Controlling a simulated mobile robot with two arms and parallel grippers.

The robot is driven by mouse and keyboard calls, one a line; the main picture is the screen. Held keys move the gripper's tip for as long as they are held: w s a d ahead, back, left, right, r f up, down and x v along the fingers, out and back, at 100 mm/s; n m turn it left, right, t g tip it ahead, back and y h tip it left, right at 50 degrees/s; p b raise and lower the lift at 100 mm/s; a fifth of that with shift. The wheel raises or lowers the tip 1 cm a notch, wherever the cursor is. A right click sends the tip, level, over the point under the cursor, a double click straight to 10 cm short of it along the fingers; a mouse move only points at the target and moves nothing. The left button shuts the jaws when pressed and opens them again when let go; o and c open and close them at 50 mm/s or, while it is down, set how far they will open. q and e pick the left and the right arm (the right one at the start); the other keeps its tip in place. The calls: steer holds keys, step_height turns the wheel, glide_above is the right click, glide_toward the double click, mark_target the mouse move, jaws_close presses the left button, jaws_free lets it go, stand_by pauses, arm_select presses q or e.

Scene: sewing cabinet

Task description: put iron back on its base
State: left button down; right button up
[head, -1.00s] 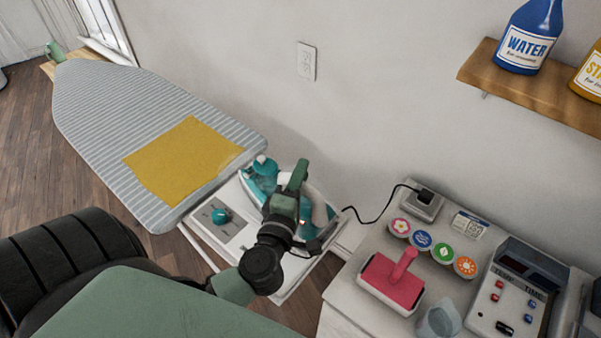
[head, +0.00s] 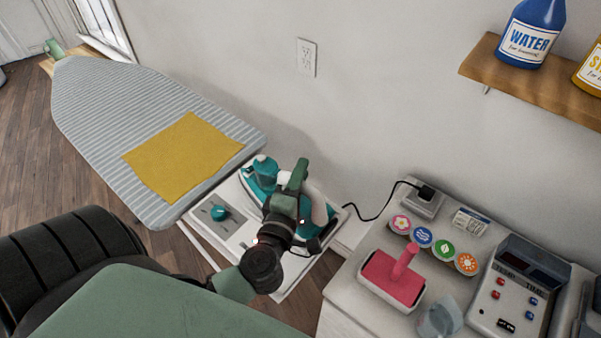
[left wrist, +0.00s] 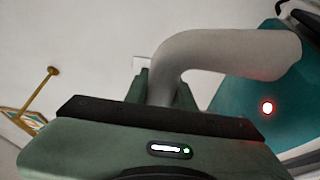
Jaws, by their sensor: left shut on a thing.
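The teal and white iron (head: 262,170) is at the white base (head: 235,228) beside the ironing board, partly hidden by my left gripper (head: 300,180). My left gripper is shut on the iron's pale handle, which also shows in the left wrist view (left wrist: 225,50). A red light glows on the iron's teal body in that view. The base has a panel with a teal knob (head: 219,213). I cannot tell whether the iron's underside touches the base. My right gripper is not in view.
The striped ironing board (head: 110,105) with a yellow cloth (head: 183,157) lies to the left. A white cabinet at right bears a pink-handled tool (head: 394,278), several round badges, a timer box (head: 520,300) and a plug (head: 426,192) with a black cord. A shelf (head: 520,80) holds bottles.

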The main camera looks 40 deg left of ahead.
arm_select(q)
steer(key=c, duration=1.2)
jaws_free()
steer(key=shift+r, duration=0.1)
steer(key=shift+o, duration=0.5)
steer(key=shift+s+f, duration=0.1)
steer(key=shift+f, duration=0.2)
steer(key=b+v, duration=0.2)
steer(key=v, duration=0.5)
steer(key=shift+r, duration=0.1)
steer(key=shift+s+d+r, duration=0.1)
steer(key=shift+s+r, duration=0.05)
steer(key=shift+s, duration=0.15)
